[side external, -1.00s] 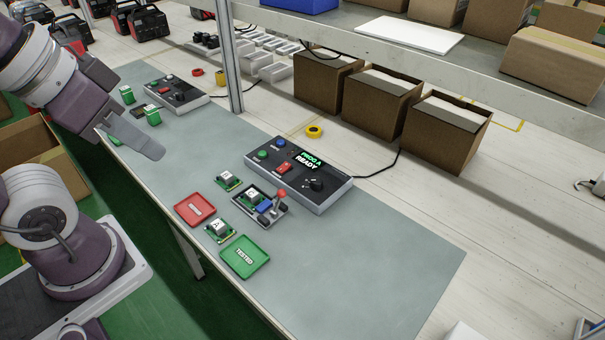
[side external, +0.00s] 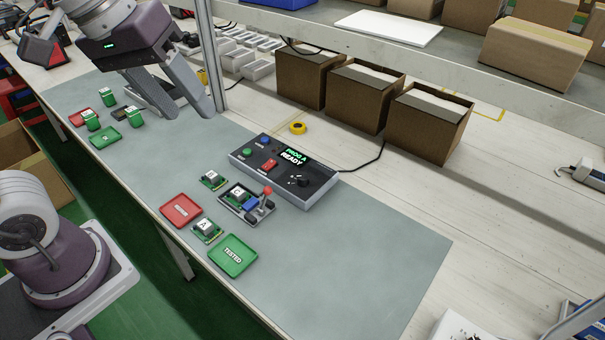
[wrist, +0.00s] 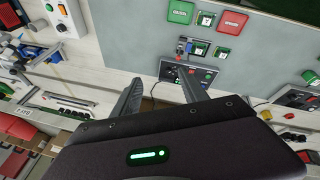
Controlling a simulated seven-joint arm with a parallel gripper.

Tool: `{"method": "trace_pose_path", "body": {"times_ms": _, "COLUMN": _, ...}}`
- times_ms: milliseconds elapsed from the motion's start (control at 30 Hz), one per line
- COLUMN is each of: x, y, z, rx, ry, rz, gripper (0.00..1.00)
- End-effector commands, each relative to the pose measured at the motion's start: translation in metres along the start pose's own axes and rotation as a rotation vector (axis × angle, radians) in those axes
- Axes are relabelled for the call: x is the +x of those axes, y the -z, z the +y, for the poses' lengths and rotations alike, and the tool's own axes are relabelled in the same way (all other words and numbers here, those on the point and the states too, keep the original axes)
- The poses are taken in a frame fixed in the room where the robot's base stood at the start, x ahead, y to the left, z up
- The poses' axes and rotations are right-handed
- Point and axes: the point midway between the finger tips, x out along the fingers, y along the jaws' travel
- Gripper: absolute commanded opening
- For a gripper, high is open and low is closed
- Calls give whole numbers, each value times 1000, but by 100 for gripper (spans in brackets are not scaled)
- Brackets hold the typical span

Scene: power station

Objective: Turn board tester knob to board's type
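The board tester (side external: 262,176) is a grey box with a black knob (side external: 303,181), colored buttons, a red switch and a display (side external: 291,157) reading "PROG A READY". A green board (side external: 236,191) sits in the fixture in front, beside a red-tipped lever (side external: 267,191); its chip letter looks like C but is small. My gripper (side external: 190,112) is open and empty above the table, left of and behind the tester, apart from the knob. In the wrist view, the tester (wrist: 186,73) shows beyond the spread fingers (wrist: 162,86); the knob's setting is unclear.
Loose boards (side external: 212,181) and (side external: 207,231) lie near a red tray (side external: 181,210) and a green "TESTED" tray (side external: 225,262). A metal post (side external: 207,50) stands close to my gripper. Cardboard boxes (side external: 345,98) stand behind. The mat's right side is clear.

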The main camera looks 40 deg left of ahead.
Motion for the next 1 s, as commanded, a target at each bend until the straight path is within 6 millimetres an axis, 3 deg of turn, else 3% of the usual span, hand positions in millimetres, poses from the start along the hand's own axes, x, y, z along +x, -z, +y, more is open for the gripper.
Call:
{"method": "trace_pose_path", "body": {"times_ms": 33, "x": 18, "y": 29, "z": 10, "rx": -127, "ry": 5, "rz": -55, "gripper": 52}}
{"method": "trace_pose_path", "body": {"times_ms": 100, "x": 48, "y": 69, "z": 21, "rx": -321, "ry": 23, "rz": -110, "gripper": 52}}
{"method": "trace_pose_path", "body": {"times_ms": 167, "x": 82, "y": 100, "z": 27, "rx": -481, "ry": 55, "rz": -144, "gripper": 52}}
{"method": "trace_pose_path", "body": {"times_ms": 233, "x": 129, "y": 130, "z": 31, "rx": -656, "ry": 110, "rz": -171, "gripper": 52}}
{"method": "trace_pose_path", "body": {"times_ms": 333, "x": 206, "y": 159, "z": 28, "rx": -874, "ry": 206, "rz": -177, "gripper": 52}}
{"method": "trace_pose_path", "body": {"times_ms": 400, "x": 257, "y": 168, "z": 24, "rx": -991, "ry": 270, "rz": -165, "gripper": 52}}
{"method": "trace_pose_path", "body": {"times_ms": 500, "x": 313, "y": 172, "z": 16, "rx": -1105, "ry": 339, "rz": -140, "gripper": 52}}
{"method": "trace_pose_path", "body": {"times_ms": 600, "x": 344, "y": 170, "z": 11, "rx": -1163, "ry": 377, "rz": -121, "gripper": 52}}
{"method": "trace_pose_path", "body": {"times_ms": 1000, "x": 408, "y": 152, "z": -5, "rx": -1183, "ry": 390, "rz": -116, "gripper": 52}}
